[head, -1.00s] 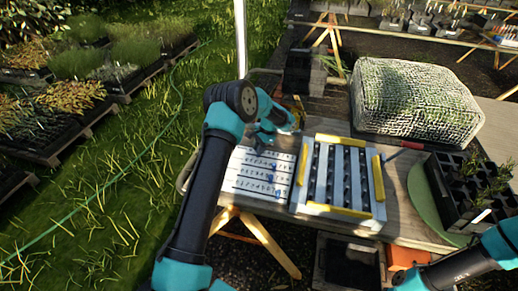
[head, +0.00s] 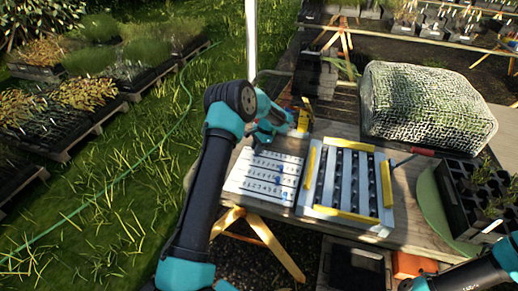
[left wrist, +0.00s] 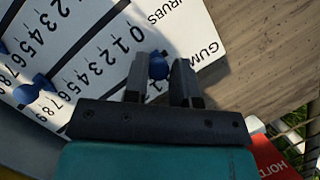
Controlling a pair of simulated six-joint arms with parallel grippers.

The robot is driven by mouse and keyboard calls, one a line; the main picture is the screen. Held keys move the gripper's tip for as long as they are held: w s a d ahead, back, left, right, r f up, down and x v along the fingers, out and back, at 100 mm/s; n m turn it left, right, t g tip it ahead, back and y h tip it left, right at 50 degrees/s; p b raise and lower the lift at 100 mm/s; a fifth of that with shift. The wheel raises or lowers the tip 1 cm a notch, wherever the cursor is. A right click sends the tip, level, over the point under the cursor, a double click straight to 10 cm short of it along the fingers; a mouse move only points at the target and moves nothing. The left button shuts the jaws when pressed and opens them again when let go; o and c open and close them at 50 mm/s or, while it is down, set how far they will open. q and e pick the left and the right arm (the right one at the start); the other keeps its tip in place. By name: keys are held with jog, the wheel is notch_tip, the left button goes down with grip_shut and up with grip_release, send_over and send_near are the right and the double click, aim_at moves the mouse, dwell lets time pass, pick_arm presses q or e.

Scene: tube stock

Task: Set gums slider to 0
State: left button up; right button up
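The white slider board (head: 236,181) lies on the wooden table, with rows of numbers and blue knobs. In the left wrist view the board (left wrist: 215,60) carries a row labelled GUM, the label cut off. My left gripper (head: 262,138) is over the board's far edge. In the left wrist view its fingers (left wrist: 160,78) stand close on either side of a blue knob (left wrist: 158,67), the gums slider, near the low end of its row. They seem closed on it. A numeral 1 shows just below the knob. My right gripper is out of view; only its arm shows, lower right.
A yellow-edged tube rack (head: 347,182) stands directly right of the board. A mesh-covered block (head: 425,105) is behind it and a black cell tray (head: 462,215) farther right. Other blue knobs (left wrist: 42,82) sit on neighbouring rows.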

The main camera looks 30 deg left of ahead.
pick_arm(q)
jog(key=o, duration=0.4)
jog(key=shift+s+a, duration=0.1)
jog(key=shift+a, duration=0.1)
jog(key=shift+d, duration=0.1)
jog(key=v, duration=1.7)
jog(key=shift+r, duration=0.2)
